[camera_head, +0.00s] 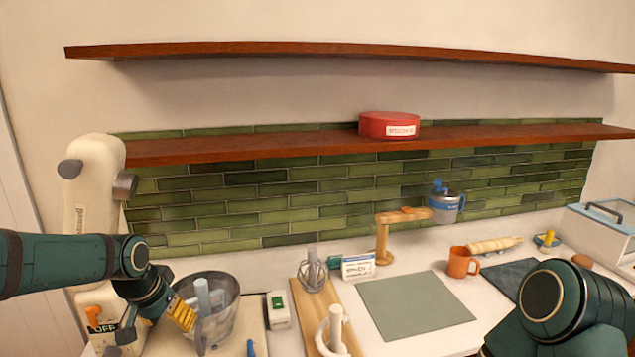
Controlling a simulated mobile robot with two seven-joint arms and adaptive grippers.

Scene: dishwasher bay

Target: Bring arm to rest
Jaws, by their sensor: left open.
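My left arm comes in from the left and bends down at the wrist. My left gripper (152,328) is at the lower left, in front of the cream stand mixer (95,180) and at the left side of the mixing bowl (233,292). Its jaws are apart, with a yellow pad on the finger nearer the bowl, and I see nothing held between them. I cannot tell whether that finger touches the bowl. Part of my right arm (560,310) shows at the lower right; its gripper is out of the frame.
A wooden board (308,300) with a whisk (313,268) lies right of the bowl. A grey-green mat (415,305), an orange mug (462,262) and a rolling pin (494,245) are farther right. A red tin (375,124) stands on the lower shelf (250,146).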

